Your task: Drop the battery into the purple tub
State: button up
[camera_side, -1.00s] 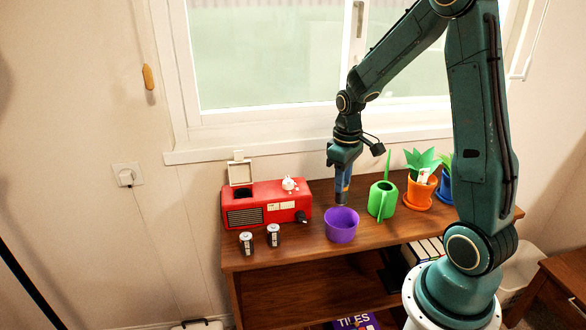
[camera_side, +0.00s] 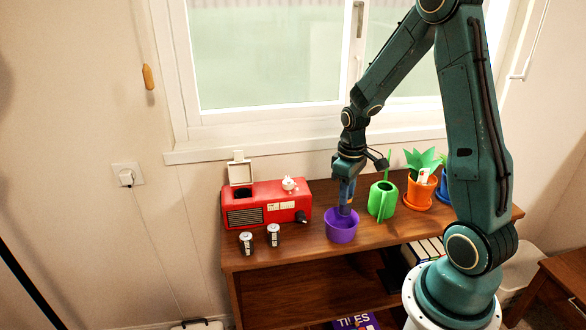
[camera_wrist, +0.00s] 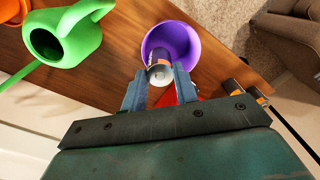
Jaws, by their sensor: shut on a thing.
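The purple tub (camera_side: 341,232) stands on the wooden hutch top, near its front edge. My gripper (camera_side: 346,200) points down over the tub, with its fingertips at about the height of the rim. It is shut on a battery (camera_wrist: 160,74), a dark cylinder with a silver end. In the wrist view the battery sits between the two fingers (camera_wrist: 156,88), in front of the opening of the tub (camera_wrist: 184,42). In the side view only the battery's lower end shows (camera_side: 345,210), at the tub's mouth. I cannot tell how far inside it is.
A red radio (camera_side: 265,207) with an open lid is left of the tub. Two other batteries (camera_side: 246,243) (camera_side: 273,235) stand in front of it. A green watering can (camera_side: 382,200) is close on the right, and an orange plant pot (camera_side: 419,193) beyond it.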

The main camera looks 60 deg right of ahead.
jog(key=shift+f, duration=1.1)
jog(key=o, duration=1.1)
jog(key=shift+o, duration=0.2)
notch_tip(320, 180, up, 14)
jog(key=shift+f, duration=0.1)
